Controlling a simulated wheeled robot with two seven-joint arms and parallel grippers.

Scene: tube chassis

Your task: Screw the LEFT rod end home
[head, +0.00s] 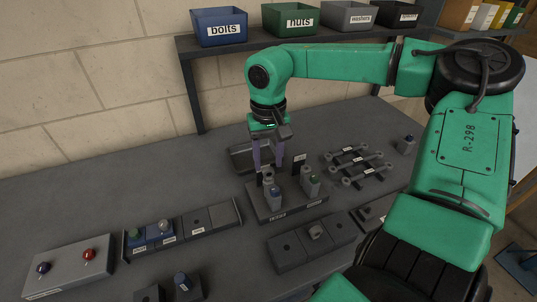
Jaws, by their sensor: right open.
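A dark fixture block (262,208) with a label on its front stands mid-bench. Two short grey posts stand on it, the left one (275,201) with a blue mark and the right one (313,189) with a green mark. A small grey rod end (268,176) shows at the left post and another (305,174) at the right post. My right gripper (268,168) points down, open, with its fingers over the left rod end. I cannot tell whether the fingers touch it or how deep its thread sits. My left gripper is out of view.
A dark tray (238,158) lies behind the gripper. Several eye-ended links (357,168) lie to the right. In front are a labelled rack (222,216), a dark socketed block (290,253) and a grey box with red and dark knobs (68,270). A shelf (190,47) with bins runs along the back.

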